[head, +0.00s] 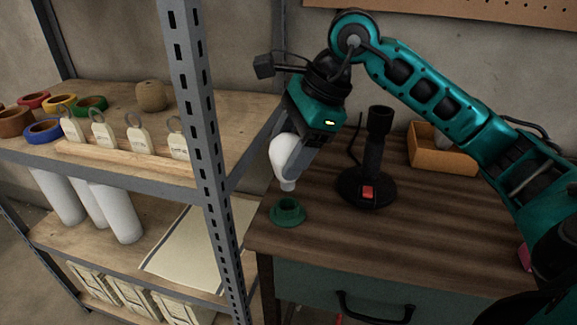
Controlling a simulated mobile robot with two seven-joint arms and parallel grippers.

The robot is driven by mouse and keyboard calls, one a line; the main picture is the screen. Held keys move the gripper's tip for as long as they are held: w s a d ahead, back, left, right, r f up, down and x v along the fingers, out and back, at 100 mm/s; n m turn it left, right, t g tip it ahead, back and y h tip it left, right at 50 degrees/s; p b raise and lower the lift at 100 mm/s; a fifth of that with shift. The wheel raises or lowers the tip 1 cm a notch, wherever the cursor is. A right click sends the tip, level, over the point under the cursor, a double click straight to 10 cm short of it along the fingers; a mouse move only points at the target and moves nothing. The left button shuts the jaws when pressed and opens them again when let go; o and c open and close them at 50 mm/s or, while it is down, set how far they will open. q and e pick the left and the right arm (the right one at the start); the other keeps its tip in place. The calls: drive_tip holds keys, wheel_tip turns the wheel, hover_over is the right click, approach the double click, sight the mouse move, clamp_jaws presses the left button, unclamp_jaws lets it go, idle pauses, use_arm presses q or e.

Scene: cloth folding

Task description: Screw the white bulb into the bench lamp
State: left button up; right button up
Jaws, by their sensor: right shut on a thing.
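The white bulb (281,163) is in my right gripper (290,160), its narrow base pointing down. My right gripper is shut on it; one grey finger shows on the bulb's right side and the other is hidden. The bulb hangs above a small green ring-shaped holder (288,213) on the bench, apart from it. The bench lamp (374,150) stands upright to the right, with a round black base, a red switch and a dark cup-shaped top. No bulb shows in its top. My left gripper is out of view.
An orange box (440,154) with a pale round thing stands at the back right of the wooden bench (350,240). A metal shelf (203,120) with tape rolls, tags and white cylinders is close on the left. The bench front is mostly clear.

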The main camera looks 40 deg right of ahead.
use_arm(q)
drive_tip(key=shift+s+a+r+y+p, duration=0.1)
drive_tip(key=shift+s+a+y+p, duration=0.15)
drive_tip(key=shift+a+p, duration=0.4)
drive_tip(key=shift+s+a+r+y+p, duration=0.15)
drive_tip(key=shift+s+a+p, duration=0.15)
drive_tip(key=shift+p, duration=0.5)
use_arm(e)
wheel_tip(320, 180, up, 14)
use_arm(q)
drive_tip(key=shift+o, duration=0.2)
